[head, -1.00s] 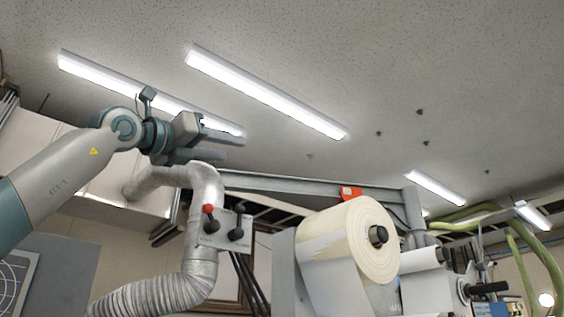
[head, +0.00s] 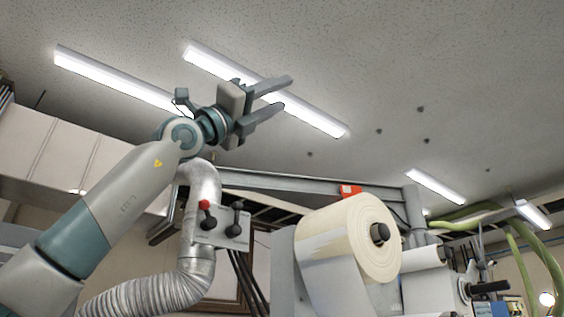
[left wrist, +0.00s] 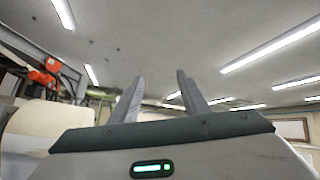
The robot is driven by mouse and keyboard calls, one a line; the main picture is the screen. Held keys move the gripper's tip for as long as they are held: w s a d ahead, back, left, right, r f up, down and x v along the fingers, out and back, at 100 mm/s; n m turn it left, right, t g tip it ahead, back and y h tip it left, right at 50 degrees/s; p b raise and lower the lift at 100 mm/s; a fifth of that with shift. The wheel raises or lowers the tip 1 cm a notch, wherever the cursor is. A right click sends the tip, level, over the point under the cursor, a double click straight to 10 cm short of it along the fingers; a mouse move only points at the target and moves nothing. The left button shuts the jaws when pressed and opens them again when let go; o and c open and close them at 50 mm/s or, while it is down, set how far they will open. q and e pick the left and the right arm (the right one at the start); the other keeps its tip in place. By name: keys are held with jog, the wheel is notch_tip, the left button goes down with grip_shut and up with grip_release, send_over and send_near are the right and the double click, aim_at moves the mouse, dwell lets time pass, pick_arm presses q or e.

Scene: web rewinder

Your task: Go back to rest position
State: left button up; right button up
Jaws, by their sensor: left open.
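My left gripper (head: 283,97) is raised high in the head view, in front of the ceiling lights and pointing up to the right. Its two fingers are apart with nothing between them. In the left wrist view the fingers (left wrist: 160,98) also stand apart and empty, with ceiling behind them. My right gripper is in neither view.
A large cream web roll (head: 345,240) sits on the machine right of my left arm. A lever box with a red and a black knob (head: 221,228) and a silver duct (head: 198,245) stand close by my forearm. A grey beam (head: 290,184) crosses behind. Open space surrounds the gripper.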

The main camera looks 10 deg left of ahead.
pick_arm(q)
jog(key=shift+s+d+r+g+h, duration=0.2)
jog(key=shift+s+r+g+h, duration=0.1)
jog(key=shift+s+h, duration=0.1)
jog(key=shift+w+f, duration=0.1)
jog(key=shift+w, duration=0.05)
